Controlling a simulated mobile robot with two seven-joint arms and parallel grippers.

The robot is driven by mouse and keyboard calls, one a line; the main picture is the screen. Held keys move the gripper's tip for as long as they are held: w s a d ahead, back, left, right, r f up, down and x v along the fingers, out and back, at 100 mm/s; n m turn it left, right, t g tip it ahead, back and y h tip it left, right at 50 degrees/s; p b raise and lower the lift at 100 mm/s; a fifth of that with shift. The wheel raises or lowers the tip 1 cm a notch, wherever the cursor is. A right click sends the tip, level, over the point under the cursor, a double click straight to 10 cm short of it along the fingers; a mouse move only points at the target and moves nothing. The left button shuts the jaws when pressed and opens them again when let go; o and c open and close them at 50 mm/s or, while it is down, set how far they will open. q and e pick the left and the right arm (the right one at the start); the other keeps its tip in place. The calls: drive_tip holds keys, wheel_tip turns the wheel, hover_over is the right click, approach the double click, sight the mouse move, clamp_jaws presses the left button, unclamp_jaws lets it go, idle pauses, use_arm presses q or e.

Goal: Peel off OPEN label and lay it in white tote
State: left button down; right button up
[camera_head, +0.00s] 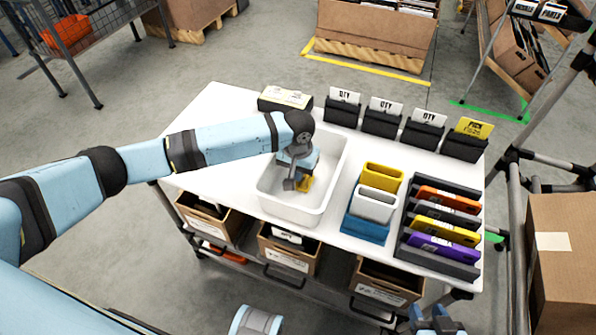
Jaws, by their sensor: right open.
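The white tote (329,190) stands in the middle of the white worktable. My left gripper (301,184) reaches down inside it from the left. A small yellow piece (306,182) shows beside the fingers in the tote; the hand covers most of it, and I cannot tell whether it is gripped or lying there. A dark rack (451,267) at the right holds orange, yellow and purple labels; I cannot tell which thing is the OPEN label. My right gripper (437,324) is open at the bottom edge, mostly cut off, in front of the table.
Yellow, white and blue bins (369,226) stand between the tote and rack. Several dark card holders (381,124) line the back edge. Cartons (289,254) sit on a shelf below the front edge. The table's left part (210,130) is bare beneath my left arm.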

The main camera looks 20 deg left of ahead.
use_arm(q)
drive_tip(key=shift+f+p, duration=0.35)
drive_tip(key=shift+p, duration=0.15)
use_arm(e)
drive_tip(key=shift+r, duration=0.5)
idle(0.3)
use_arm(q)
drive_tip(key=c, duration=1.3)
unclamp_jaws()
wheel_tip(320, 180, up, 22)
drive_tip(key=p, duration=1.3)
drive_tip(key=shift+f, duration=0.15)
use_arm(e)
wheel_tip(320, 180, up, 7)
drive_tip(key=s, duration=0.1)
drive_tip(key=shift+d, duration=0.45)
